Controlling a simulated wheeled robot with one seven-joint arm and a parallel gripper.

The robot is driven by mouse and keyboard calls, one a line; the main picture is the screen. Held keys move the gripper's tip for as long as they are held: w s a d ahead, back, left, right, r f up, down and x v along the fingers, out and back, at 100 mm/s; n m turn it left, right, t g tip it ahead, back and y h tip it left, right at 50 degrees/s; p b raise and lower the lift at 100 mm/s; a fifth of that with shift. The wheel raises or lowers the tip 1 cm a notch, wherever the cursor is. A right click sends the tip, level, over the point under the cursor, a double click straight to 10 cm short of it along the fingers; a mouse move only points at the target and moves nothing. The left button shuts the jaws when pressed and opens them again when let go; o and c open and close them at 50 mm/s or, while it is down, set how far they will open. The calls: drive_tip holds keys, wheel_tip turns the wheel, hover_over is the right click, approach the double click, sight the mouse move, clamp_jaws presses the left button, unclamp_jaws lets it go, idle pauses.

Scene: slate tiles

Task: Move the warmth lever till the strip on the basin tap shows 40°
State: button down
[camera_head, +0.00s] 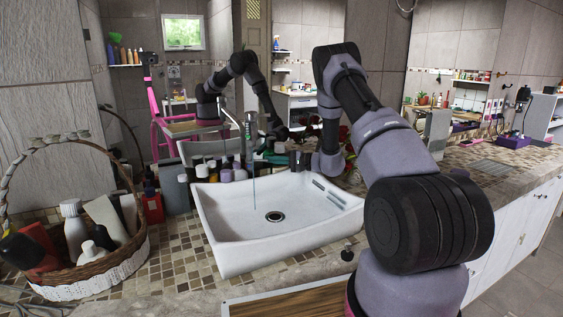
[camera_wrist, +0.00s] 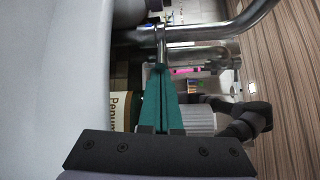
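The chrome basin tap (camera_head: 249,130) stands behind the white basin (camera_head: 225,240), and a thin blue stream falls from it. In the wrist view the tap's thick chrome pipe (camera_wrist: 240,22) crosses the top, and a thin chrome rod (camera_wrist: 161,42), perhaps the warmth lever, stands out from it. My gripper (camera_wrist: 162,68) has its teal fingers together, with the tips close to the rod's end. I cannot tell whether they touch. No reading on the strip is legible.
A wicker basket (camera_head: 95,270) of bottles stands on the left of the tiled counter. Several small bottles (camera_head: 225,174) line the basin's back edge. Red flowers (camera_head: 352,176) are behind my arm. A mirror behind reflects my arm. The counter's right side has free room.

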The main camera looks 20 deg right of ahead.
drive_tip(key=shift+w+a, duration=0.15)
drive_tip(key=shift+a, duration=0.15)
drive_tip(key=shift+s+a+m+t+h, duration=0.15)
drive_tip(key=shift+s+m+t+h, duration=0.55)
drive_tip(key=shift+s+t, duration=0.3)
drive_tip(key=shift+s+a, duration=0.3)
drive_tip(key=shift+s, duration=0.2)
drive_tip(key=shift+s+a, duration=0.3)
drive_tip(key=shift+s, duration=0.2)
drive_tip(key=shift+d, duration=0.1)
